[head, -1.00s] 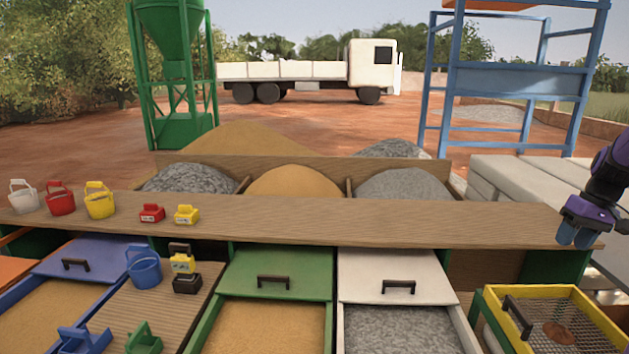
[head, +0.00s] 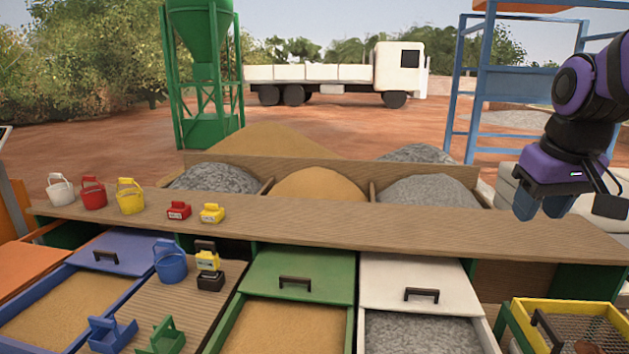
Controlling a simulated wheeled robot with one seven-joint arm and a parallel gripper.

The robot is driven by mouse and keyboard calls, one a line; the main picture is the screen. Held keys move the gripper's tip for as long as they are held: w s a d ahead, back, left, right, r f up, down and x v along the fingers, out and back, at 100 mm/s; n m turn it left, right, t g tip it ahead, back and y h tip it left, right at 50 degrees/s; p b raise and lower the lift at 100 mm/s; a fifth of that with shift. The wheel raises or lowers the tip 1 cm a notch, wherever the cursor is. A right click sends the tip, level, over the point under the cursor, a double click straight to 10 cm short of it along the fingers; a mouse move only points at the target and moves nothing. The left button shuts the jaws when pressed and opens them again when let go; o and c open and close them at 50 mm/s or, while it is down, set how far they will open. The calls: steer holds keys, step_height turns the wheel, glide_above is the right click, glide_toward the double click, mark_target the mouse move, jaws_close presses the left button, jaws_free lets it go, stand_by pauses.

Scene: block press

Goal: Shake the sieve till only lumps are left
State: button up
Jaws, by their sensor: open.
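The sieve (head: 526,309) has a yellow frame, a wire mesh and a dark handle on its left side. It sits at the lower right in the head view, partly cut off by the picture's edge. A brown lump (head: 587,347) shows on the mesh at the bottom edge. My gripper (head: 544,208) is purple and black with blue fingertips. It is open and empty, above the right part of the wooden shelf and higher than the sieve, apart from it.
The wooden shelf (head: 350,222) runs across the view. White (head: 60,190), red (head: 93,193) and yellow (head: 130,196) buckets stand at its left. A green-lidded sand bin (head: 296,272) and a white-lidded gravel bin (head: 414,284) lie left of the sieve.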

steer(key=s+a+t, duration=0.2)
steer(key=s+a, duration=0.4)
steer(key=s, duration=0.2)
steer(key=shift+s+r+n+y, duration=0.15)
steer(key=shift+s+n+y, duration=0.15)
steer(key=shift+s+n, duration=0.1)
steer(key=shift+s+a, duration=0.25)
steer(key=shift+s, duration=0.05)
steer(key=shift+c, duration=0.2)
steer(key=shift+s+a, duration=0.1)
steer(key=shift+s, duration=0.05)
jaws_close()
